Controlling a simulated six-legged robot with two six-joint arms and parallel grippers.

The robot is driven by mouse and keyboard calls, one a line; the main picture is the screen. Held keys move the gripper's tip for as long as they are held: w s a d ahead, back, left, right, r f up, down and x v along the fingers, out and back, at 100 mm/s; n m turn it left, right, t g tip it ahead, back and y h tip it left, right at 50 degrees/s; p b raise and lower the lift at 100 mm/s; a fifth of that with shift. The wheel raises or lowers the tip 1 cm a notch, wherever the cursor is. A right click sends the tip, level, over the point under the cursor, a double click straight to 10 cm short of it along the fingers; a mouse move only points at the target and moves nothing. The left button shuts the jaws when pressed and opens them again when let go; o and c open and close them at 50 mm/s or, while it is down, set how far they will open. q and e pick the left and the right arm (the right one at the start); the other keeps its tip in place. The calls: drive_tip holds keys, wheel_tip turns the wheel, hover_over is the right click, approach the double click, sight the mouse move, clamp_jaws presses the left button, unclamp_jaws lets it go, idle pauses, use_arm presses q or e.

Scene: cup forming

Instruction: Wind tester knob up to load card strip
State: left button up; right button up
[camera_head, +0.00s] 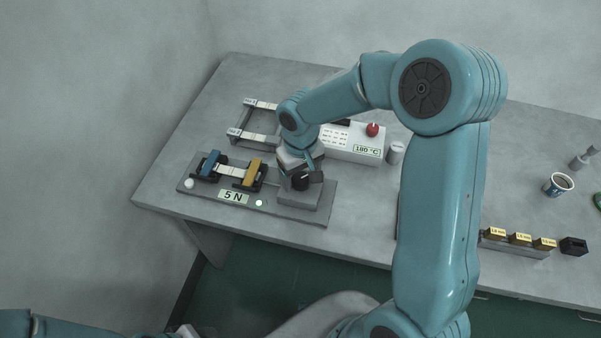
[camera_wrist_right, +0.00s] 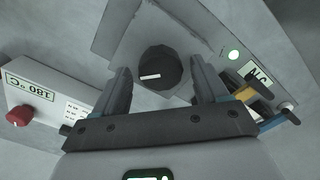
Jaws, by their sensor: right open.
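The black knob (camera_head: 300,181) with a white mark sits on a grey block. In the right wrist view the knob (camera_wrist_right: 158,70) lies between the fingers of my right gripper (camera_wrist_right: 162,82), which is open with gaps on both sides. My left gripper is out of view; only part of my left arm shows.
A white heater box reading 180 °C (camera_head: 352,142) with a red button (camera_head: 373,129) stands behind the tester. A grey frame (camera_head: 244,131) lies at the back left. Yellow labelled blocks (camera_head: 520,239) and a cup (camera_head: 559,184) are on the right.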

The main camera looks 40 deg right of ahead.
drive_tip(key=shift+s+a+r, duration=0.1)
drive_tip(key=c, duration=1.1)
drive_tip(key=shift+o, duration=0.2)
drive_tip(key=shift+f+m+b, duration=0.25)
drive_tip(key=shift+m+b, duration=0.75)
drive_tip(key=shift+b, duration=0.25)
drive_tip(key=shift+r+m+b, duration=0.1)
drive_tip(key=shift+m+b, duration=0.85)
drive_tip(key=shift+m, duration=0.25)
drive_tip(key=shift+r+m+b, duration=0.1)
drive_tip(key=shift+m+b, duration=0.25)
drive_tip(key=shift+m, duration=0.25)
